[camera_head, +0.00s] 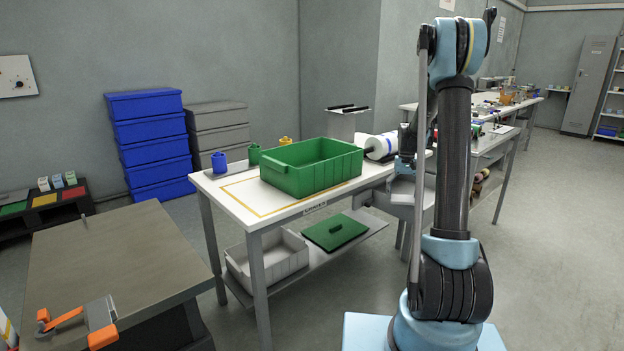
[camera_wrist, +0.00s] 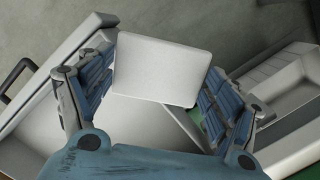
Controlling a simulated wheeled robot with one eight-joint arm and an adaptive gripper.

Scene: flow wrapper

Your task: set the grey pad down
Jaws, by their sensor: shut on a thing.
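The grey pad (camera_wrist: 162,70), a pale flat rectangular piece, shows in the wrist view between the two blue-lined fingers of my gripper (camera_wrist: 157,88). The gripper is shut on it, with one finger at each side edge. The pad covers part of what lies beneath it, and whether it touches anything below cannot be told. In the head view my upright arm hides most of the gripper, and I cannot make out the pad for certain.
In the wrist view, a pale tray-like part with a dark handle (camera_wrist: 16,78) lies left and a grey bin (camera_wrist: 285,88) right. In the head view, a green crate (camera_head: 312,168) stands on the white table (camera_head: 225,187); a green lid (camera_head: 335,232) lies on its lower shelf.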

